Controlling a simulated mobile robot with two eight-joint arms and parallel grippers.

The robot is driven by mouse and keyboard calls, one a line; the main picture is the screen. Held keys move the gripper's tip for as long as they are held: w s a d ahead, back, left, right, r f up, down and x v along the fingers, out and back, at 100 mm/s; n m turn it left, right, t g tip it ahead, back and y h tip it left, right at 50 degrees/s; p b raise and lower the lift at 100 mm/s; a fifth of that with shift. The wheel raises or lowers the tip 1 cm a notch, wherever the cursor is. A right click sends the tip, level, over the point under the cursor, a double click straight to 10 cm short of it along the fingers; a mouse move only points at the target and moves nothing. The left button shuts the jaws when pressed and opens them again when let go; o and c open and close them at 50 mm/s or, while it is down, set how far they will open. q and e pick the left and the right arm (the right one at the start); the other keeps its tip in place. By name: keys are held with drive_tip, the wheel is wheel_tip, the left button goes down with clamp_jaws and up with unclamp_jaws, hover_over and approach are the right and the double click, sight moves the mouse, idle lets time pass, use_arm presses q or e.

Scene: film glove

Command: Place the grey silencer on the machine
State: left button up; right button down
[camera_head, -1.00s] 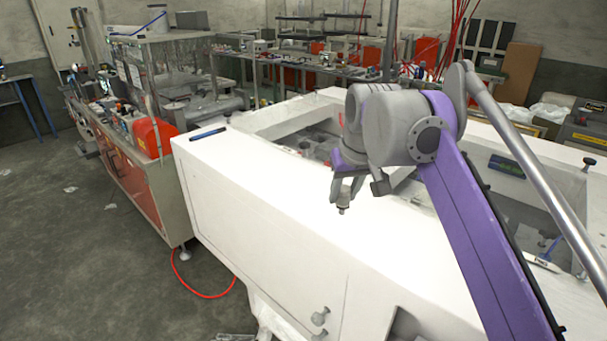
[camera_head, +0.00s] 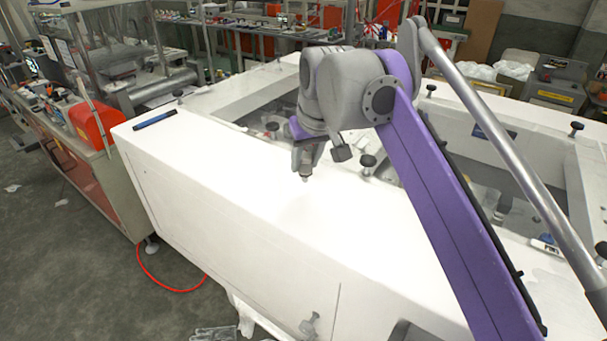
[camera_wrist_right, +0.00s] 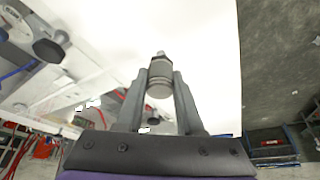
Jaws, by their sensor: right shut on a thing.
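The grey silencer (camera_wrist_right: 160,78) is a small metallic cylinder with a narrow tip. My right gripper (camera_wrist_right: 160,88) is shut on it, with one finger on each side in the right wrist view. In the head view my right gripper (camera_head: 306,160) is over the white machine's top (camera_head: 255,185). The silencer's end (camera_head: 306,176) shows just below the fingers there, close above the surface; I cannot tell whether it touches. The wrist and arm hide part of the machine behind them. My left gripper is not in view.
A blue marker (camera_head: 154,120) lies at the left end of the machine top. Black knobs, one by the wrist (camera_head: 368,161), stand around the recessed openings. The white top around the gripper is clear. A red object (camera_head: 93,122) sits on the bench at left.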

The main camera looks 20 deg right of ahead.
sight(305, 171)
drive_tip(key=x, duration=0.2)
drive_tip(key=shift+s+f, duration=0.15)
drive_tip(key=shift+f, duration=0.6)
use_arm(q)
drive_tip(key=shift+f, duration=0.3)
use_arm(e)
drive_tip(key=shift+s, duration=0.15)
drive_tip(key=shift+f, duration=0.1)
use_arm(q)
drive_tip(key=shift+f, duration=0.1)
use_arm(e)
drive_tip(key=c, duration=0.5)
unclamp_jaws()
drive_tip(key=shift+c, duration=0.2)
drive_tip(key=shift+r, duration=0.2)
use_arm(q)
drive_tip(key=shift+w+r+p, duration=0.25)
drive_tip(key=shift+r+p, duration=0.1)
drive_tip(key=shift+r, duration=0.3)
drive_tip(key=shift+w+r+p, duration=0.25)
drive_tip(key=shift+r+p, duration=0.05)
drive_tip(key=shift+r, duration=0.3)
use_arm(e)
drive_tip(key=v, duration=1.1)
drive_tip(key=shift+r, duration=0.4)
